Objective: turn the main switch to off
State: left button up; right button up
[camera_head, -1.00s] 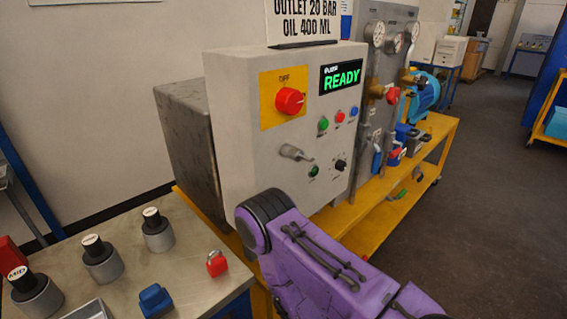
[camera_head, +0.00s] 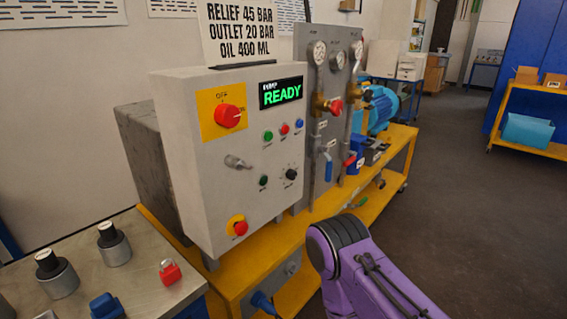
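The main switch (camera_head: 228,116) is a red rotary knob on a yellow plate (camera_head: 211,124), at the upper left of the grey control box (camera_head: 205,190). "OFF" is printed above the knob and what looks like "ON" at its right; the knob's pointer seems to face right, toward "ON". The display (camera_head: 281,93) beside it reads "READY" in green. A purple arm link of mine is at the lower right, apart from the box. Neither gripper shows in the view.
A red emergency button (camera_head: 239,228) is low on the box. A metal bench (camera_head: 150,285) at the lower left holds black-topped cylinders and a red padlock (camera_head: 169,272). A yellow cart (camera_head: 340,210) carries the box, gauges and a blue motor (camera_head: 380,110).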

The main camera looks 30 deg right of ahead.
aim_at(226, 115)
jog(key=z, duration=1.7)
jog(key=k, duration=0.75)
jog(key=u, duration=0.9)
jog(key=i, duration=1)
